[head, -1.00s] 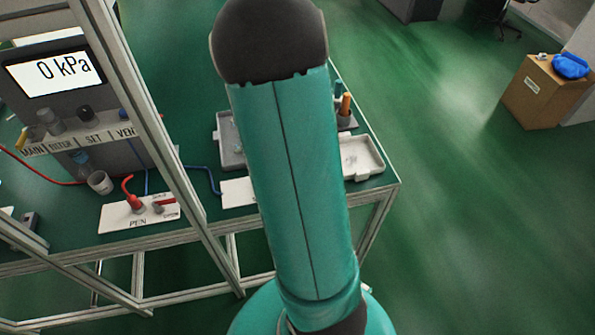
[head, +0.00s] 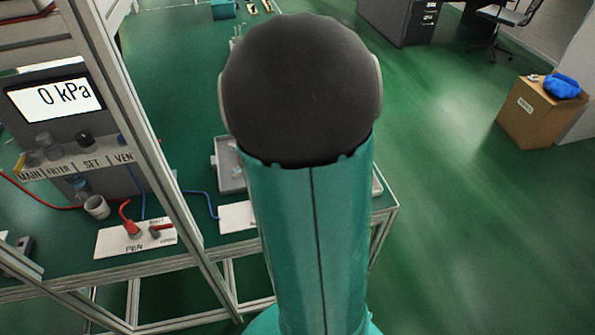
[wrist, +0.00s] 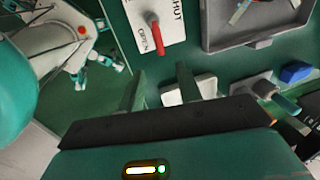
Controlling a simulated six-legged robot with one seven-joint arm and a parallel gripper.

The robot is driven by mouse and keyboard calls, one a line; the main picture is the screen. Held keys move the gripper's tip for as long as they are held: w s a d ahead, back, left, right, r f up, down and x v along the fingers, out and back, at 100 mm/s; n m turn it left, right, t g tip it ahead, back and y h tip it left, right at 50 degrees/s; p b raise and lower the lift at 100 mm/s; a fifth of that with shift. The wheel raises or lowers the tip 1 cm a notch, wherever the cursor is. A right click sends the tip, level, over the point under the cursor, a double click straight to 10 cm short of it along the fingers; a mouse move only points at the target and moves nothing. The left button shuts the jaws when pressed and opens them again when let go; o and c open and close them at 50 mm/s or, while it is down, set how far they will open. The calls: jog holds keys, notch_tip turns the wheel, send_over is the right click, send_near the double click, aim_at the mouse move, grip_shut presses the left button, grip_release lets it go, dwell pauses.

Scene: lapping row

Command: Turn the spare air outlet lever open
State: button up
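In the wrist view a white plate (wrist: 172,24) bears the words SHUT and OPEN and a red lever (wrist: 156,36) on a grey pivot. The lever points down the picture, its tip just right of the word OPEN; I cannot tell whether it is fully at either mark. My gripper (wrist: 160,83) is open and empty, its two teal fingers apart and below the lever in the picture, not visibly touching it. In the head view my arm hides the gripper and most of a white plate (head: 236,217), probably the same one.
A grey tray (wrist: 250,40) is beside the plate. A white block (wrist: 200,90) and a blue block (wrist: 296,72) lie near the fingers. In the head view a PEN panel (head: 112,240) and frame post (head: 140,140) stand left; the gauge (head: 55,97) reads 0 kPa.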

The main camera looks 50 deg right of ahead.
jog(key=r, duration=0.3)
jog(key=s+r, duration=0.1)
jog(key=r, duration=0.1)
jog(key=shift+a+r, duration=0.25)
jog(key=shift+a, duration=0.1)
jog(key=shift+s, duration=0.1)
dwell(0.3)
